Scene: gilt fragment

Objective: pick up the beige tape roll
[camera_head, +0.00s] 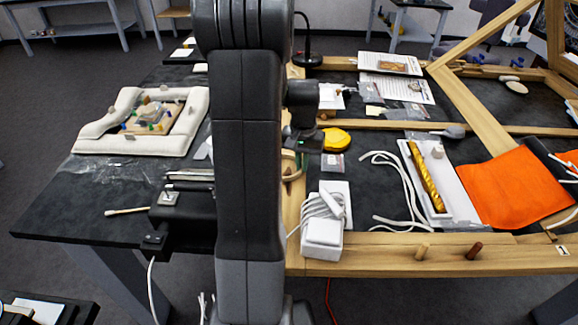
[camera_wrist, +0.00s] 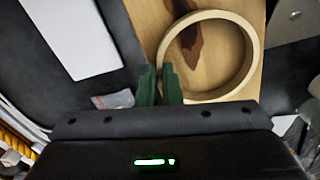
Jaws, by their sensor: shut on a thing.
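The beige tape roll (camera_wrist: 256,46) shows in the wrist view as a wide, thin-walled ring seen from above. Its hollow middle shows wood grain with a dark knot behind it. My gripper (camera_wrist: 160,76) has two green fingers close together at the ring's left wall, shut on that wall. Whether the roll touches the wood or is clear of it cannot be told. In the head view my gripper (camera_head: 304,143) hangs over the wooden frame's left beam, partly behind my arm; the roll is largely hidden there.
A yellow tape measure (camera_head: 337,139) lies just right of my gripper. A white charger with cables (camera_head: 322,232) stands nearer on the frame. A padded white tray (camera_head: 100,136) is at left.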

